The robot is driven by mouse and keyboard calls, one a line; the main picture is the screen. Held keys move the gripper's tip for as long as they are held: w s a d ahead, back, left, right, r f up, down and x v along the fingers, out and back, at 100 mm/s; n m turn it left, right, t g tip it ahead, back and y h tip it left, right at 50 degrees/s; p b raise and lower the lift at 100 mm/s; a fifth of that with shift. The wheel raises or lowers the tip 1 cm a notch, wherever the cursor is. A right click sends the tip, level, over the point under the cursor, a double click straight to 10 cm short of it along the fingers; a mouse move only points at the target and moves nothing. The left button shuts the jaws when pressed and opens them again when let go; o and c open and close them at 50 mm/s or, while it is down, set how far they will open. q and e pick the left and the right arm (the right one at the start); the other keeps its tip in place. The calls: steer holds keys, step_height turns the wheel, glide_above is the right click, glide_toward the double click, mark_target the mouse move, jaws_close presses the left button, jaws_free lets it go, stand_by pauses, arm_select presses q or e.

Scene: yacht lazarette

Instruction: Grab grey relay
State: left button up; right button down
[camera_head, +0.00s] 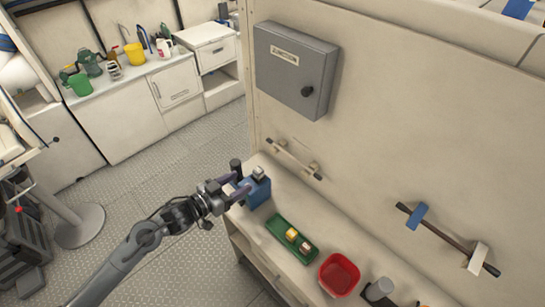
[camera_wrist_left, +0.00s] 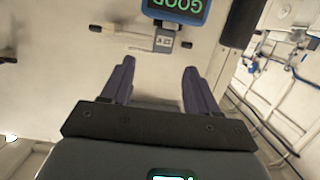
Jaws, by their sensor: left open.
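A small grey relay (camera_head: 258,172) sits at the top of a blue device (camera_head: 257,193) on the bench. In the left wrist view the grey relay (camera_wrist_left: 164,41) has a label, and the blue device (camera_wrist_left: 178,10) shows a green "GOOD" screen, upside down in the picture. My left gripper (camera_head: 240,186) is beside the blue device, on its left. In the left wrist view my left gripper (camera_wrist_left: 157,68) is open, with nothing between its fingers. The relay lies beyond the fingertips, roughly in line with the gap. My right gripper is not in view.
A green tray (camera_head: 275,225) with small yellowish and brown blocks lies on the bench, then a red bin (camera_head: 339,274) and a grey cylinder (camera_head: 379,289). A dark cylinder (camera_head: 235,165) stands behind the gripper. A grey wall box (camera_head: 296,70) and a rail (camera_head: 293,157) are on the wall.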

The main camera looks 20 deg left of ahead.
mark_target(257, 170)
arm_select(q)
steer(key=x, duration=0.4)
steer(key=shift+w+r, duration=0.25)
steer(key=shift+w, duration=0.05)
steer(key=shift+p+x, duration=0.6)
steer(key=shift+x, duration=2.7)
steer(key=shift+f, duration=0.1)
steer(key=c, duration=1)
steer(key=shift+c, duration=0.2)
